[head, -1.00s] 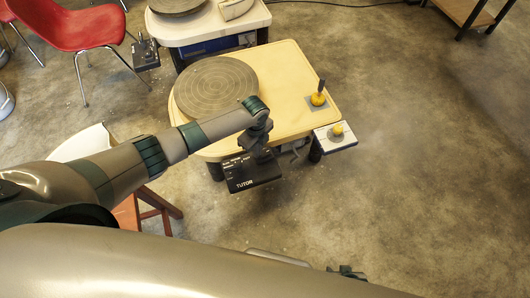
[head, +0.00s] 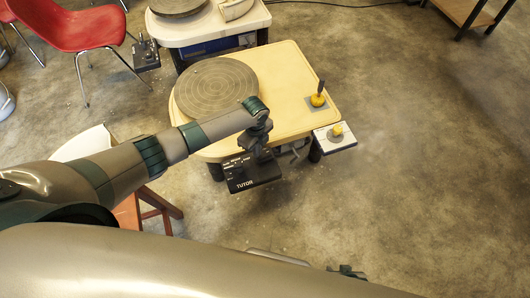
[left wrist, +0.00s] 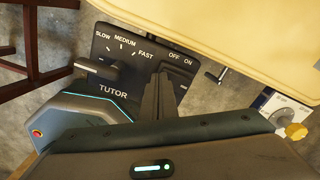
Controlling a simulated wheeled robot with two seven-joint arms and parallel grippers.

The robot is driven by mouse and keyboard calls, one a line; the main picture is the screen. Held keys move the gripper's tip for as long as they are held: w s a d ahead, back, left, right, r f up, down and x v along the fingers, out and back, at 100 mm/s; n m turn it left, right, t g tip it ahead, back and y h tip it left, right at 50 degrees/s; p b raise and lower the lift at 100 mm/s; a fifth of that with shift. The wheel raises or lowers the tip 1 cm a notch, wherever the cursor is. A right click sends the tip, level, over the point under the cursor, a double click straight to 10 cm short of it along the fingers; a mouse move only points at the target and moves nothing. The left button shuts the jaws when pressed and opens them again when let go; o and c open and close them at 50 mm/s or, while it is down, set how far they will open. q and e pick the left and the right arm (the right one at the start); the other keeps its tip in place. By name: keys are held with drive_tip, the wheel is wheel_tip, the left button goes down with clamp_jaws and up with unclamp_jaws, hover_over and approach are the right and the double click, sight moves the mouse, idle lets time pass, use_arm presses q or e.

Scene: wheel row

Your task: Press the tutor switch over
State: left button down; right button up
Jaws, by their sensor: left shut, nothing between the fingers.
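The black tutor panel (head: 262,180) is fixed at the front edge of the cream wheel table. In the left wrist view the panel (left wrist: 128,62) shows SLOW, MEDIUM, FAST, OFF and ON marks, with a grey speed lever (left wrist: 97,69) on its left. The tutor switch (left wrist: 183,86) is only a small pale bit below OFF and ON, partly hidden by my fingers; its setting is unclear. My left gripper (head: 262,152) is over the panel, shut and empty. Its fingers (left wrist: 159,92) are just left of the switch; contact is unclear. My right gripper (head: 348,272) shows only partly at the bottom.
A round grey wheel head (head: 215,88) sits on the table (head: 285,60). A yellow knob (head: 318,99) and a small side plate (head: 345,143) are at its right. A stool (head: 85,145) stands left, below my arm. The floor at right is clear.

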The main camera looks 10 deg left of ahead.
use_arm(q)
drive_tip(key=shift+a, duration=0.1)
drive_tip(key=shift+s+a+r+p, duration=0.15)
drive_tip(key=shift+s+a+p, duration=0.45)
drive_tip(key=shift+a+p, duration=0.2)
drive_tip(key=shift+s+a+r+p, duration=0.15)
drive_tip(key=shift+s+a+p, duration=0.5)
drive_tip(key=shift+a, duration=0.2)
drive_tip(key=shift+s+a+p, duration=0.4)
drive_tip(key=shift+a+p, duration=0.15)
drive_tip(key=shift+a, duration=0.2)
drive_tip(key=shift+a+r+p, duration=0.1)
drive_tip(key=shift+r+p, duration=0.5)
drive_tip(key=shift+p, duration=0.1)
wheel_tip(320, 180, up, 7)
drive_tip(key=p, duration=0.6)
drive_tip(key=shift+f, duration=0.1)
